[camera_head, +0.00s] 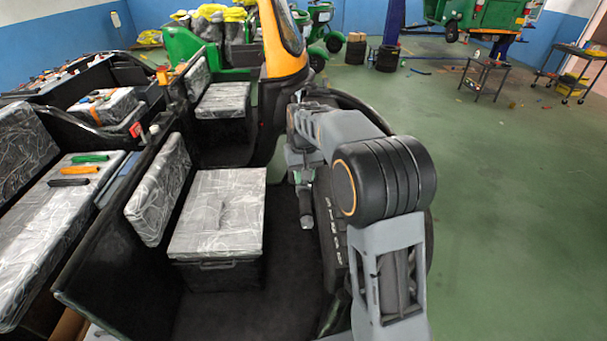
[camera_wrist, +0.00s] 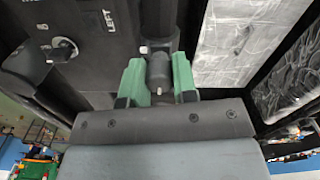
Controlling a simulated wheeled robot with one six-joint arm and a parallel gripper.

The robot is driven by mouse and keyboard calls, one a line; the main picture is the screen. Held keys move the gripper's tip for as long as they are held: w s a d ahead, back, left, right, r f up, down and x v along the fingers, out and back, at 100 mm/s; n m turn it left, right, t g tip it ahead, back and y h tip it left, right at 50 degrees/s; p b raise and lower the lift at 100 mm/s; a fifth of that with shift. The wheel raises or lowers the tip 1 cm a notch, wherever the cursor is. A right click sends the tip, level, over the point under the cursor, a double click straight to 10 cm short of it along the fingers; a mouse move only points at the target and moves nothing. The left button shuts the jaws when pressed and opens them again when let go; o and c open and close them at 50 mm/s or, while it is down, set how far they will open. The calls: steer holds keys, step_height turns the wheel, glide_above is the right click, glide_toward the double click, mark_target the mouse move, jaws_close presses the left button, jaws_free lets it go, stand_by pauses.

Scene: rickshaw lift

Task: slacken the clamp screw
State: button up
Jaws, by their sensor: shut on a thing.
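In the wrist view, my gripper (camera_wrist: 157,82) has its two green fingers on either side of a dark grey cylindrical piece (camera_wrist: 158,68) and is shut on it. This piece sits at the end of a black upright post (camera_wrist: 160,22). I cannot tell for certain whether it is the clamp screw. A round metal-capped knob (camera_wrist: 62,50) shows on the dark panel at the upper left, apart from the fingers. In the head view, my gripper (camera_head: 299,160) is at the front of the rickshaw cab, partly hidden by my arm.
A seat box with a grey patterned cover (camera_head: 218,212) stands left of my arm in the cab. A dark panel marked LEFT (camera_wrist: 110,22) is close to the fingers. Tools lie on another seat (camera_head: 75,180). Open green floor (camera_head: 500,200) lies to the right.

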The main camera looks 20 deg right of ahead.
steer(key=shift+n, duration=0.5)
steer(key=o, duration=0.9)
step_height(320, 180, up, 14)
steer(key=shift+f+b, duration=0.1)
steer(key=shift+b, duration=0.2)
steer(key=shift+w, duration=0.1)
steer(key=shift+t, duration=0.3)
steer(key=f, duration=0.5)
steer(key=shift+s, duration=0.2)
steer(key=shift+s+f+m+t, duration=0.15)
steer(key=shift+s+f+t, duration=0.65)
steer(key=shift+s, duration=3.1)
steer(key=shift+s+f+m+t, duration=0.2)
steer(key=shift+s+f+t, duration=0.6)
steer(key=shift+s, duration=3.1)
steer(key=shift+s+f+m+t, duration=0.15)
steer(key=shift+s+f+t, duration=0.6)
steer(key=shift+s, duration=3.15)
